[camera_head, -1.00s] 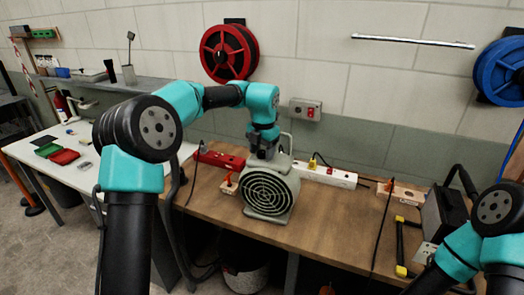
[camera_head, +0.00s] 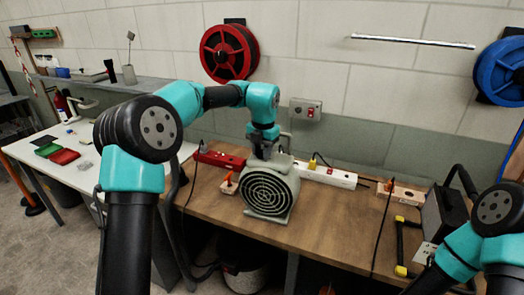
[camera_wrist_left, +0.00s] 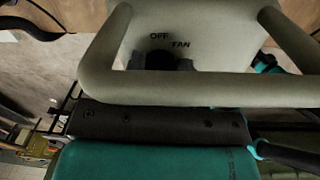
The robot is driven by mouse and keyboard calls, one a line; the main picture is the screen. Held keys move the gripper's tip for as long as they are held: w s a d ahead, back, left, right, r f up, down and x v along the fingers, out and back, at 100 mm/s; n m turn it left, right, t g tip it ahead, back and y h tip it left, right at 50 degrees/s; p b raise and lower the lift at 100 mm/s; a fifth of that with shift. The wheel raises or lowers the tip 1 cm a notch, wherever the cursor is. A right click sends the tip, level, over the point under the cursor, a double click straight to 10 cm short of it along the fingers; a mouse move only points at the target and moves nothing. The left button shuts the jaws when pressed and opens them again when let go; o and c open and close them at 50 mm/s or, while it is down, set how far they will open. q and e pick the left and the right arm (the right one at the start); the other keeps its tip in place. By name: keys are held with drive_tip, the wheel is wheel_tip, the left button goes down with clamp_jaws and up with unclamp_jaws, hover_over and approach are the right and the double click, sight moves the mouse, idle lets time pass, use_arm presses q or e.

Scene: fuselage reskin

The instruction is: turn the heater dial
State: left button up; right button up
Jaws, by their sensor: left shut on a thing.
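The heater (camera_head: 268,192) is a grey-green fan heater with a round dark grille, upright on the wooden bench. In the left wrist view its top (camera_wrist_left: 215,62) shows the words OFF and FAN, with its tube handle (camera_wrist_left: 180,90) across the picture. The dark dial (camera_wrist_left: 160,60) is just below OFF, partly hidden by the handle. My left gripper (camera_head: 263,154) points down onto the heater top and is shut on the dial; its fingertips are hard to make out. My right arm shows at the lower right in the head view; its gripper is out of the picture.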

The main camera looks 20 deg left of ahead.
use_arm(q)
drive_tip(key=n, duration=0.3)
drive_tip(key=shift+n, duration=0.3)
drive_tip(key=o, duration=0.9)
drive_tip(key=shift+r, duration=0.1)
drive_tip(key=r, duration=1.7)
drive_tip(key=shift+d+r, duration=0.1)
drive_tip(key=shift+d, duration=0.25)
